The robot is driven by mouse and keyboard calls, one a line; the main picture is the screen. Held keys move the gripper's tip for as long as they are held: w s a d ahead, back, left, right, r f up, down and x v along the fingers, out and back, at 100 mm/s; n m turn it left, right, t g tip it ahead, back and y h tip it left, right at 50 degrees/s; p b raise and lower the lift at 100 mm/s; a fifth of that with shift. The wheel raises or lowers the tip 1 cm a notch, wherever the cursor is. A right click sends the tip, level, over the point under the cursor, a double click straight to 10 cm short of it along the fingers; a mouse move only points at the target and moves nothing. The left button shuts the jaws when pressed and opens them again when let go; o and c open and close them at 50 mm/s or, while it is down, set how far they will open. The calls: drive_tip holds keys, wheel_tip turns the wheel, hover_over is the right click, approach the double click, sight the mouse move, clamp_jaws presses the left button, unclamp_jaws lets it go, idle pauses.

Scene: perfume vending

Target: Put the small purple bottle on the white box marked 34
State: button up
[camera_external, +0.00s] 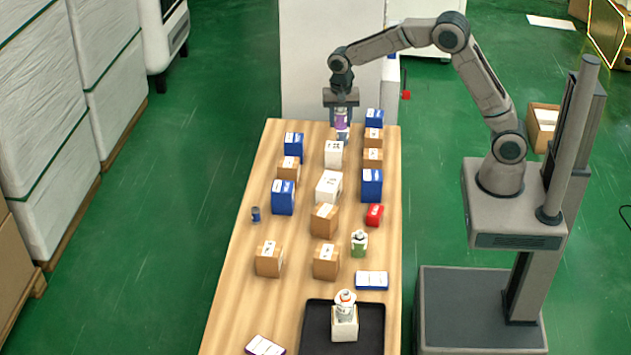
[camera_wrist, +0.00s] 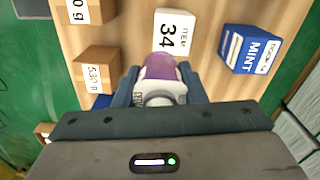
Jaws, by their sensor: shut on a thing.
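The small purple bottle (camera_external: 341,121) is held upright between the fingers of my gripper (camera_external: 341,106) at the far end of the wooden table. In the wrist view the bottle (camera_wrist: 160,68) shows purple with a pale top, between the dark fingers of my gripper (camera_wrist: 160,88). The white box marked 34 (camera_wrist: 171,36) lies just beyond the bottle in that view. In the external view this white box (camera_external: 334,154) stands just in front of the bottle. The bottle's exact height over the table is hard to tell.
A blue MINT box (camera_wrist: 248,50) stands on one side of the white box, and a brown box marked 530 g (camera_wrist: 97,72) on the other. Another white box (camera_external: 328,187) stands nearer. A black tray (camera_external: 318,325) holds a white container at the near end.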

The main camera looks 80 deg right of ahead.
sight(334, 146)
drive_tip(key=shift+w+a+f, duration=0.85)
drive_tip(key=shift+a, duration=0.15)
drive_tip(key=shift+f+p, duration=0.45)
drive_tip(key=shift+f, duration=1.45)
drive_tip(key=shift+f, duration=0.2)
drive_tip(key=o, duration=1)
